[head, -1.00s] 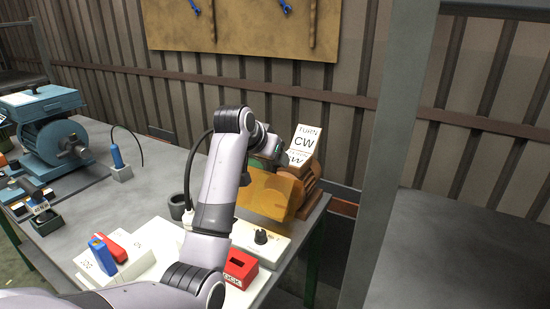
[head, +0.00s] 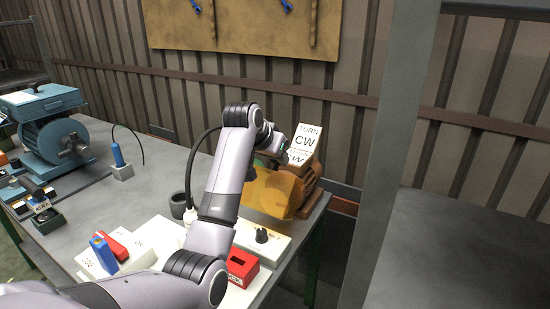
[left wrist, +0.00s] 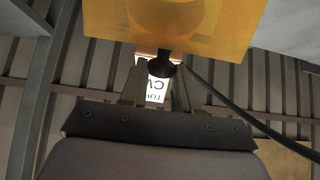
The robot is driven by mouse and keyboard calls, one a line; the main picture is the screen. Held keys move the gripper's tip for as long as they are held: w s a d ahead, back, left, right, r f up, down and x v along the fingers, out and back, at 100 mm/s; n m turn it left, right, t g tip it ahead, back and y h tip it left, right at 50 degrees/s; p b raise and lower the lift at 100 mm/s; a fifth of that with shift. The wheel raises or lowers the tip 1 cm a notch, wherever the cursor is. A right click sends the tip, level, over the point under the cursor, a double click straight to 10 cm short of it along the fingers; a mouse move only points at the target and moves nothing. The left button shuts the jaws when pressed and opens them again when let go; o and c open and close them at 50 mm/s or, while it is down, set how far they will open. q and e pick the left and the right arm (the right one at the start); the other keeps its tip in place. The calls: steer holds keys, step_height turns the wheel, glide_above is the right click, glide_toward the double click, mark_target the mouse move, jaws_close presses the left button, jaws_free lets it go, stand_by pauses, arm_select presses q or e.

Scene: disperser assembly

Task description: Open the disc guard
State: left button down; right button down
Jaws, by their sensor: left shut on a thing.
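The disc guard (head: 272,194) is an amber, see-through cover in front of a brown motor-like machine at the right end of the workbench. It fills the top of the left wrist view (left wrist: 175,25), where a dark knob (left wrist: 160,66) stands out from its edge. My left gripper (left wrist: 162,80) is shut on this knob, with one finger on each side. In the head view my left gripper (head: 278,150) is at the guard's upper rear, partly hidden by its own wrist. My right gripper is in neither view.
A white "TURN CW" sign (head: 305,141) stands right behind the gripper. A white control box with a black knob (head: 262,236), a red block (head: 241,267) and a grey cup (head: 178,206) are nearby. A grey post (head: 385,170) rises at the right. A black cable runs beside my arm.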

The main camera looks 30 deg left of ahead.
arm_select(q)
steer(key=shift+w+r+g, duration=0.2)
steer(key=shift+w+g, duration=0.25)
steer(key=shift+g, duration=0.3)
steer(key=shift+w+r+g, duration=0.2)
steer(key=shift+w+g, duration=0.25)
steer(key=shift+g, duration=0.3)
steer(key=shift+w+r+g, duration=0.1)
steer(key=shift+w+g, duration=0.45)
steer(key=shift+g, duration=0.15)
steer(key=shift+w+a+g, duration=0.1)
steer(key=shift+w+g, duration=0.05)
steer(key=shift+g, duration=0.15)
steer(key=c, duration=0.9)
jaws_free()
steer(key=shift+o, duration=0.2)
steer(key=shift+b+v, duration=0.6)
steer(key=shift+v, duration=2.95)
